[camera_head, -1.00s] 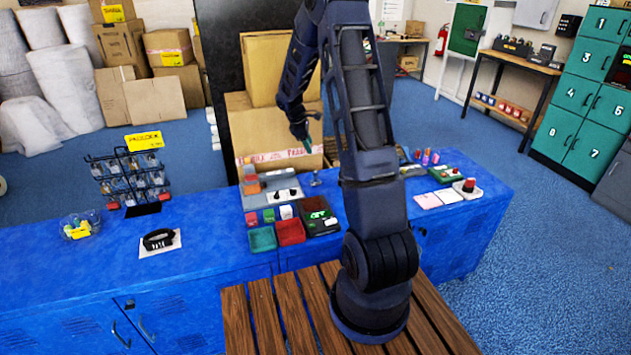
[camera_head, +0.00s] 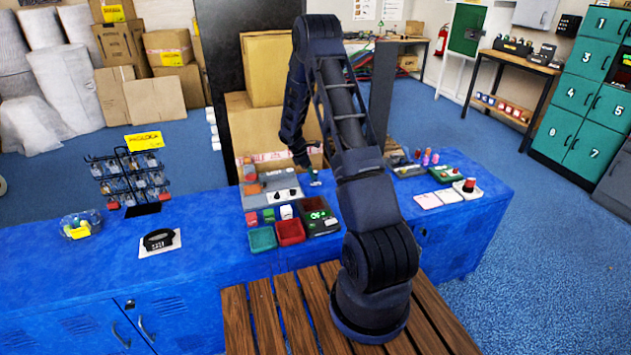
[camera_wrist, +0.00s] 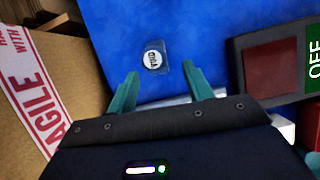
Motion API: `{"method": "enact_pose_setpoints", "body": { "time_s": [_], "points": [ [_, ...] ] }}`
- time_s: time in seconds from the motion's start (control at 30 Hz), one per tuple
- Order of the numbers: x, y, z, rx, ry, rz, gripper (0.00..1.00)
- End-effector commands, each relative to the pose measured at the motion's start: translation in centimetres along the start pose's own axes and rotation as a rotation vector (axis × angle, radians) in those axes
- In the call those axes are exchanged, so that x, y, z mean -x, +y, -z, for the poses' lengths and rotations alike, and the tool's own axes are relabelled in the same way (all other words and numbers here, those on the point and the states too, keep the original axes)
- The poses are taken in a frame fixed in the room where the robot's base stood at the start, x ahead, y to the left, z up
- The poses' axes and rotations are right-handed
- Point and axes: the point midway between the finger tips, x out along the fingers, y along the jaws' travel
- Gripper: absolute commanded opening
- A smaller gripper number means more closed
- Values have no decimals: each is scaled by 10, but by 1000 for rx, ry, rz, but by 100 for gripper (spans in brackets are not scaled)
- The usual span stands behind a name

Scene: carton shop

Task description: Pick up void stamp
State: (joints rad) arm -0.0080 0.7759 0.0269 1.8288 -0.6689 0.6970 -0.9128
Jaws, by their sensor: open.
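The void stamp (camera_wrist: 153,60) shows in the wrist view as a small clear-edged piece with a round white top marked in dark letters, upside down there. It stands on the blue counter (camera_wrist: 210,30), just beyond and between my fingertips, apart from them. In the head view a small dark upright piece (camera_head: 315,178), seemingly this stamp, stands behind the grey tray and right of my gripper (camera_head: 304,161). My gripper's two teal fingers (camera_wrist: 160,76) are spread with nothing between them.
A device with an OFF display (camera_wrist: 272,68) lies right of the fingers. A carton with FRAGILE tape (camera_wrist: 40,95) stands close on the left. In the head view, green (camera_head: 262,239) and red (camera_head: 290,232) trays and a wire rack (camera_head: 127,180) stand on the counter.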

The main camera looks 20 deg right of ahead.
Motion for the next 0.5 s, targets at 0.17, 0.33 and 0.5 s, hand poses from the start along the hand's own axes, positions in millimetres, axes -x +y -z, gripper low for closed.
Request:
{"method": "enact_pose_setpoints", "body": {
  "time_s": [0.17, 0.33, 0.5],
  "points": [
    [-11, 0, 0, -1, 0, 0, 51],
    [-28, 2, 0, -1, -1, 2, 51],
    [-51, 4, 0, 0, -1, 2, 51]
  ]
}}
